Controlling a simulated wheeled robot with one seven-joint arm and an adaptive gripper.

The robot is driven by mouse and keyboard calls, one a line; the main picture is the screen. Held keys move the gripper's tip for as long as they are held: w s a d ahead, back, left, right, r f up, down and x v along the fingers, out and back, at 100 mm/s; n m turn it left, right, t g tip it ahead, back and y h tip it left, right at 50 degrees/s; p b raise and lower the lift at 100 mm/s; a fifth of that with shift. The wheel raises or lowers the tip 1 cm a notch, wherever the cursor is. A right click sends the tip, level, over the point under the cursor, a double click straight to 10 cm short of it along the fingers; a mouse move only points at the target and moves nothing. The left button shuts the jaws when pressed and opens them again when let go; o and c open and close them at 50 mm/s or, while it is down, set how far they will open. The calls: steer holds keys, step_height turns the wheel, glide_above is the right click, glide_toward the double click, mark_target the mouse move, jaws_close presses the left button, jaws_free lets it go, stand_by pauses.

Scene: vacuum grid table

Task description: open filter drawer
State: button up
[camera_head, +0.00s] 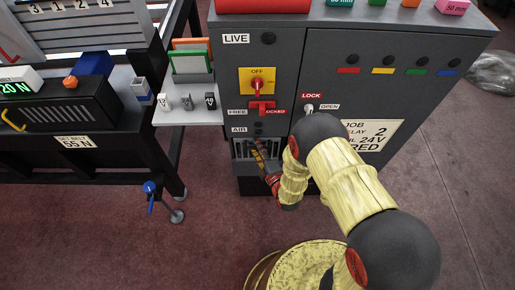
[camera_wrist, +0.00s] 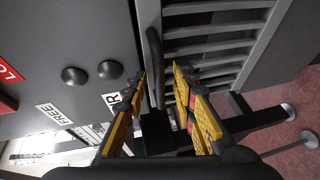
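The filter drawer (camera_head: 241,148) is the slatted grille low on the left of the grey cabinet, below the AIR label. In the wrist view its slats (camera_wrist: 212,45) fill the upper right. It looks shut, flush with the cabinet. A dark bar handle (camera_wrist: 155,65) stands out at the drawer's edge. My gripper (camera_head: 257,153) is at the drawer front, partly hidden by my arm in the head view. In the wrist view its two yellow fingers (camera_wrist: 160,82) are apart, one on each side of the handle, with a visible gap. I see no grip on it.
Above the drawer are a red locking lever (camera_head: 262,106) by the FREE and LOCKED labels and a yellow OFF switch (camera_head: 258,83). A small lock lever (camera_head: 309,109) is to the right. A black table (camera_head: 70,150) stands at left. Floor before the cabinet is partly clear.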

steer(key=c, duration=0.3)
jaws_close()
stand_by(0.7)
